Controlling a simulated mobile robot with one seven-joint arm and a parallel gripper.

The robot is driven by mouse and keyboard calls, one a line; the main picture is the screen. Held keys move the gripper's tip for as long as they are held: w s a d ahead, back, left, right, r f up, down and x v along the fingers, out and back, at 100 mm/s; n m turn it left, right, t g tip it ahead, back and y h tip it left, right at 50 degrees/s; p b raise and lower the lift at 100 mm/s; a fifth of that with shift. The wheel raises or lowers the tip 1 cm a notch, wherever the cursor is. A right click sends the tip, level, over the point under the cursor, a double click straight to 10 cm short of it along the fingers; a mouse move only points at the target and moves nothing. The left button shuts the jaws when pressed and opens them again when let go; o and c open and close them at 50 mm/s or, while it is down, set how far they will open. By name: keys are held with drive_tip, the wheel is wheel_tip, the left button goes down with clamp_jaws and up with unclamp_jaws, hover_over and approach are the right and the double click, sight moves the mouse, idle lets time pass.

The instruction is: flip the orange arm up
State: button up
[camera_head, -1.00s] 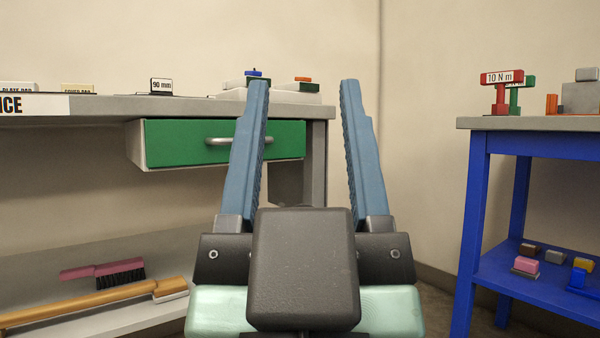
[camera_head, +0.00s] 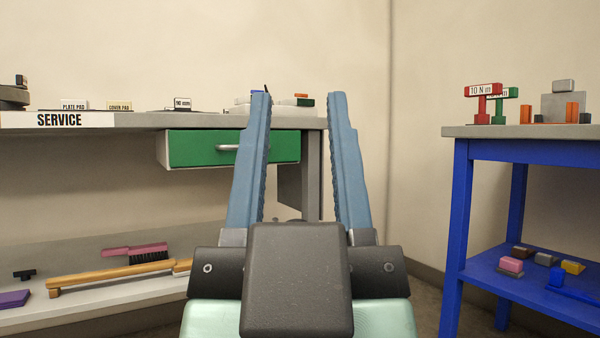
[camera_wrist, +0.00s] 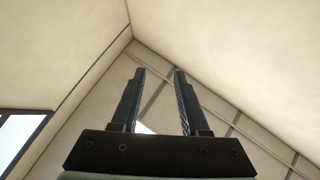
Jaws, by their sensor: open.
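My gripper (camera_head: 300,97) is open and empty, its two blue fingers pointing up in front of the camera. It also shows in the wrist view (camera_wrist: 160,72), where only walls and ceiling lie beyond it. No orange arm can be made out for sure. My gripper is apart from all of these.
The grey bench (camera_head: 140,121) has a green drawer (camera_head: 195,148), slightly pulled out, and a lower shelf with brushes (camera_head: 137,253). The blue table (camera_head: 455,190) holds red (camera_head: 482,90) and green (camera_head: 511,93) T-shaped tools. A floor gap separates bench and table.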

drive_tip(key=shift+r+p, duration=0.3)
drive_tip(key=shift+r, duration=0.05)
drive_tip(key=shift+c, duration=1.1)
wheel_tip(320, 180, up, 3)
drive_tip(key=p, duration=0.3)
clamp_jaws()
wheel_tip(320, 180, up, 66)
drive_tip(key=p, duration=6.6)
drive_tip(key=shift+r, duration=0.2)
